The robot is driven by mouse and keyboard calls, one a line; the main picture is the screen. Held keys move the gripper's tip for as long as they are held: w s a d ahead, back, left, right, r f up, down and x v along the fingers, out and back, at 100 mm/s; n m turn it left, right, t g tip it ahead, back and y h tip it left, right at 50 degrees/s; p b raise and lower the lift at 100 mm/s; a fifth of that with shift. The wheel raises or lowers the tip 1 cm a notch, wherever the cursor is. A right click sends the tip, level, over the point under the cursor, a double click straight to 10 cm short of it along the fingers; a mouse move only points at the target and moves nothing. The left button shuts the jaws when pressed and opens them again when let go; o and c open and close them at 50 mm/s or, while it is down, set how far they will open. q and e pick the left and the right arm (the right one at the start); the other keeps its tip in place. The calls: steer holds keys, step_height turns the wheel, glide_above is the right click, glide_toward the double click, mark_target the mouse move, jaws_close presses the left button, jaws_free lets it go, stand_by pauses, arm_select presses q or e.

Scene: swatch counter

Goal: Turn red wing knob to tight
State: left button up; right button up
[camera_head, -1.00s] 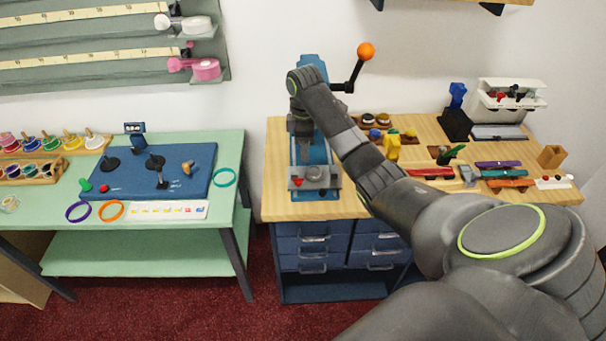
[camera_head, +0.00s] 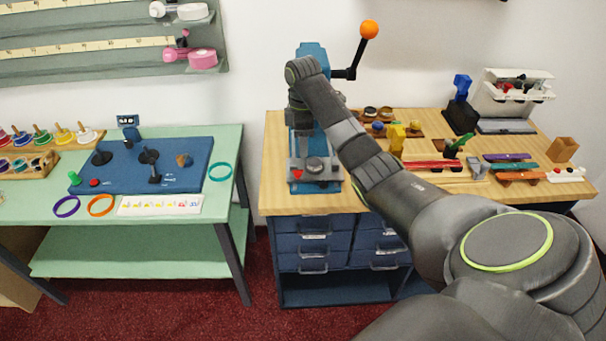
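The red wing knob (camera_head: 297,174) shows as a small red spot on the front left of the grey base plate (camera_head: 330,176) of a blue press (camera_head: 313,50). It is too small to read its turn position. My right gripper (camera_head: 301,140) points down in front of the press column, above and behind the knob, and looks apart from it. Its fingers are small and blend with grey press parts, so I cannot tell whether they are open. My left gripper is out of view.
The press has a black lever with an orange ball (camera_head: 369,29) at upper right. A round grey disc (camera_head: 316,164) sits beside the knob. Coloured tools and a yellow block (camera_head: 397,138) lie right on the wooden counter (camera_head: 285,200). A green table (camera_head: 215,206) stands left.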

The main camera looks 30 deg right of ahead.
mark_target(298, 174)
step_height(298, 174, down, 8)
steer(key=shift+r+p, duration=0.15)
steer(key=shift+p, duration=0.8)
steer(key=shift+f, duration=0.65)
jaws_close()
